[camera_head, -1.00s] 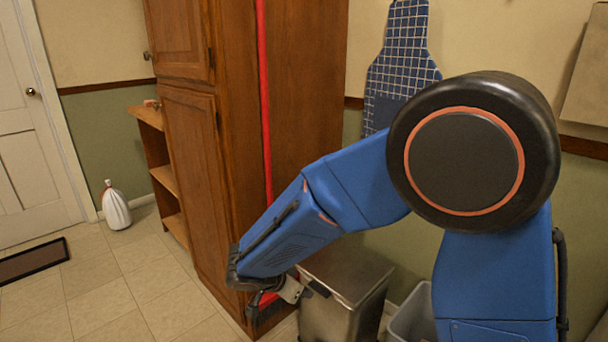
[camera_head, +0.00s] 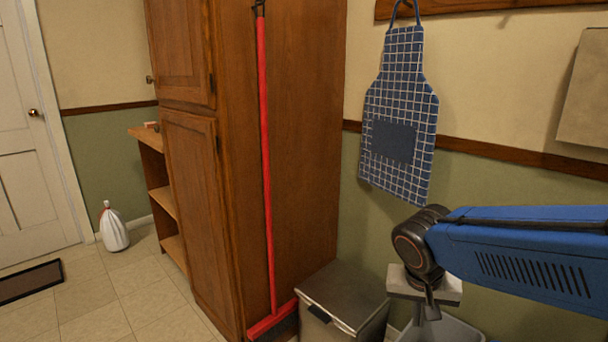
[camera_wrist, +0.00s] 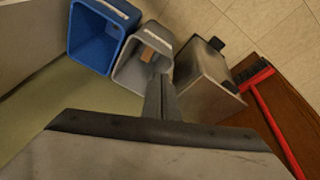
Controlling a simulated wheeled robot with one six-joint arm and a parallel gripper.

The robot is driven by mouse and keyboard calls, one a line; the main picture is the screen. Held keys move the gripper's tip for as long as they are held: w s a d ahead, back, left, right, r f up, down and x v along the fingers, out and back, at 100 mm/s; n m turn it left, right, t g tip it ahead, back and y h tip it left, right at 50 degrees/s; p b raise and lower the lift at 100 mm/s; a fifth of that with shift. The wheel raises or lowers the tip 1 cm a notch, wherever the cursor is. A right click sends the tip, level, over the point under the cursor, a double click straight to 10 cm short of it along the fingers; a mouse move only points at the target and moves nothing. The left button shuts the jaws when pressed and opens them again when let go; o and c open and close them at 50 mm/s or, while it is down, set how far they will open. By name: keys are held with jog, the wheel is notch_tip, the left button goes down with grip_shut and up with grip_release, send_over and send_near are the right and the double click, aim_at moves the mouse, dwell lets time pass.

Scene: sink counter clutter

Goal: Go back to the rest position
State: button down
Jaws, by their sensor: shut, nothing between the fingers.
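My gripper (camera_head: 432,310) hangs pointing down at the lower right of the head view, at the end of my blue arm. It is in front of the green wall, over the grey bin (camera_head: 455,331). In the wrist view my gripper (camera_wrist: 161,84) has its fingers together, with nothing held between them. Behind the fingers, the grey bin (camera_wrist: 128,72) also shows, with a small brown item (camera_wrist: 148,53) in it. The gripper seems apart from everything around it.
A metal trash can (camera_head: 345,297) stands left of the grey bin. A red broom (camera_head: 266,170) leans on the wooden cabinet (camera_head: 300,200). A blue bin (camera_wrist: 97,45) shows in the wrist view. A checked apron (camera_head: 401,115) hangs on the wall. The tiled floor at left is mostly clear.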

jog(key=s+d+r+n+t+y, duration=0.1)
jog(key=s+d+n, duration=0.1)
jog(key=s, duration=0.3)
jog(key=s+d+r+n+t+y, duration=0.1)
jog(key=s+d+n, duration=0.1)
jog(key=s, duration=0.4)
jog(key=shift+d+r, duration=0.2)
jog(key=shift+r, duration=0.1)
dwell(0.3)
